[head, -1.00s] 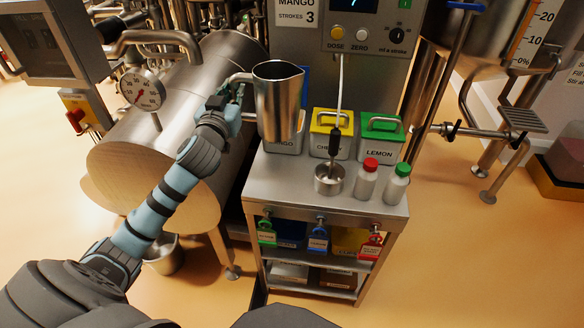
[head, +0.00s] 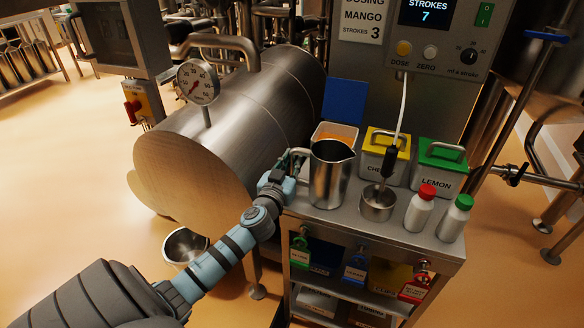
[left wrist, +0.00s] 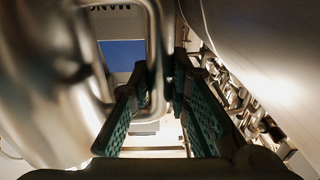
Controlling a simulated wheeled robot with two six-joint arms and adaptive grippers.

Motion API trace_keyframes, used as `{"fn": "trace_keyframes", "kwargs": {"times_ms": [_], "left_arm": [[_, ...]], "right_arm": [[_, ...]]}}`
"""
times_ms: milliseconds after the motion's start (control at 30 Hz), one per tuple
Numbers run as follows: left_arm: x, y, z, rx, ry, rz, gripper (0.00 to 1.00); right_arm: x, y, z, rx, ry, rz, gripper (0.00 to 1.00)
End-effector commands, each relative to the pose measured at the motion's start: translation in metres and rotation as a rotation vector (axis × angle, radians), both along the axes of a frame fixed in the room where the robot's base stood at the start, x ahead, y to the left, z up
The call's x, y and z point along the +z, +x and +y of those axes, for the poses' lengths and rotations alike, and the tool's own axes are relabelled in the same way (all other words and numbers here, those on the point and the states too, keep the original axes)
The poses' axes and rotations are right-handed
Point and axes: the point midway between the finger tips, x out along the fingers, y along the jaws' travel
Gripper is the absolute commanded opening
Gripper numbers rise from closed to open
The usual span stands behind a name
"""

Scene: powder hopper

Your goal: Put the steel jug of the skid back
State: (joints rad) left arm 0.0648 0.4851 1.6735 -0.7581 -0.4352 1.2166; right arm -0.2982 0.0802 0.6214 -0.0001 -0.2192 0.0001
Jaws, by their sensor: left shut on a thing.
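The steel jug (head: 329,176) is upright at the left end of the skid's steel top (head: 335,219). Its base appears at the level of the top; I cannot tell whether it touches. My left gripper (head: 291,168) is shut on the jug's handle at its left side. In the left wrist view the green-padded fingers (left wrist: 160,105) are on both sides of the handle (left wrist: 157,55), and the jug's body (left wrist: 50,80) fills the left. The right gripper is not in view.
Behind the jug is an open bin with orange contents (head: 338,132). A yellow-lidded bin (head: 387,150), a green-lidded LEMON bin (head: 440,165), a small steel cup (head: 377,203), a red-capped bottle (head: 420,208) and a green-capped bottle (head: 455,218) stand to the right. A large steel tank (head: 230,130) is at left.

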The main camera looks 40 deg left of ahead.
Motion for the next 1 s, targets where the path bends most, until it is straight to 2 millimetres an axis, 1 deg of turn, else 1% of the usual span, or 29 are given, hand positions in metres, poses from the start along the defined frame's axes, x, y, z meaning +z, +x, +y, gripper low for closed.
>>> {"fn": "trace_keyframes", "kwargs": {"times_ms": [100, 133, 233, 533, 667, 767, 900, 1000], "left_arm": [[0.000, -0.001, 0.000, 0.002, -0.001, 0.004, 0.00], [-0.001, -0.001, 0.001, 0.002, 0.000, 0.006, 0.20], [0.000, -0.001, 0.001, 0.002, 0.000, 0.006, 0.36], [0.000, -0.001, 0.000, 0.002, -0.001, 0.004, 0.37], [0.000, -0.011, -0.004, 0.000, 0.000, 0.005, 0.37], [0.000, -0.030, -0.011, -0.001, 0.000, 0.005, 0.37], [-0.002, -0.066, -0.025, -0.001, 0.001, 0.008, 0.37], [-0.001, -0.090, -0.034, -0.001, 0.000, 0.006, 0.37]], "right_arm": [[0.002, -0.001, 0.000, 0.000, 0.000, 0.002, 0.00], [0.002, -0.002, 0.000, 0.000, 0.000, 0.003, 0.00], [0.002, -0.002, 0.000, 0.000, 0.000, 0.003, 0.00], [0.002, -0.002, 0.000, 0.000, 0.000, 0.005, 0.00], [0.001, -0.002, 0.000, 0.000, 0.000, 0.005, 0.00], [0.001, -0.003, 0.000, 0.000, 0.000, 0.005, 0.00], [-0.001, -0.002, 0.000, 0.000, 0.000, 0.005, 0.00], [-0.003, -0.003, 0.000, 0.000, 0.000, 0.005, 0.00]]}}
